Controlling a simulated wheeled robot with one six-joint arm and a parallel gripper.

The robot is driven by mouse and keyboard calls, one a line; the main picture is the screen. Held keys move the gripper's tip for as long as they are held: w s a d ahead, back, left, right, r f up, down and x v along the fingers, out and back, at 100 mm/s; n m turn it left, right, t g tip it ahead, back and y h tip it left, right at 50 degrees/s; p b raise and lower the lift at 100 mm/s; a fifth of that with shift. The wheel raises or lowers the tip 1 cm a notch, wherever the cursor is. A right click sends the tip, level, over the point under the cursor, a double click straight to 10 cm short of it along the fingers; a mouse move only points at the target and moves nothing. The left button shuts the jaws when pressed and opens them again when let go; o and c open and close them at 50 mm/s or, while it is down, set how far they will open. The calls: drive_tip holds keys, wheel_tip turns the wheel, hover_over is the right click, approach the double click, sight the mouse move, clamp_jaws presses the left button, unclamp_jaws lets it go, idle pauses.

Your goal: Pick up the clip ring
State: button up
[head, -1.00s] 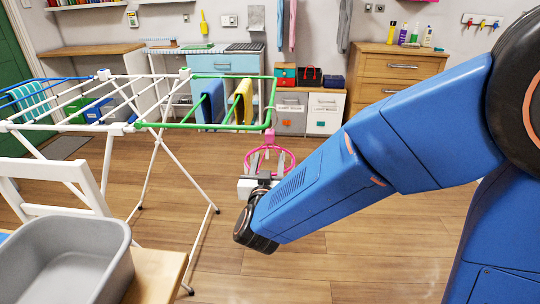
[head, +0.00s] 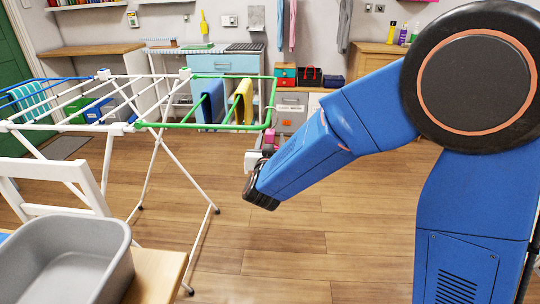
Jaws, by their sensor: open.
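The clip ring (head: 268,149) is pink and hangs at the right end of the drying rack's green section. Only a small pink patch shows in the head view, since my gripper and forearm hide the rest. My gripper (head: 257,159) is open, just in front of the ring in the picture. Its fingertips are small and partly hidden by my wrist, and I cannot tell whether they touch the ring.
The white drying rack (head: 157,98) stands at left, with blue and yellow cloths on its green rails (head: 215,126). A grey tub (head: 62,262) is on a wooden surface at front left. Drawers and counters line the back wall. The middle floor (head: 225,235) is clear.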

drive_tip(key=w, duration=0.4)
drive_tip(key=shift+w+a+r, duration=0.1)
drive_tip(key=shift+w+r, duration=0.05)
drive_tip(key=shift+w, duration=0.1)
drive_tip(key=shift+c, duration=0.6)
clamp_jaws()
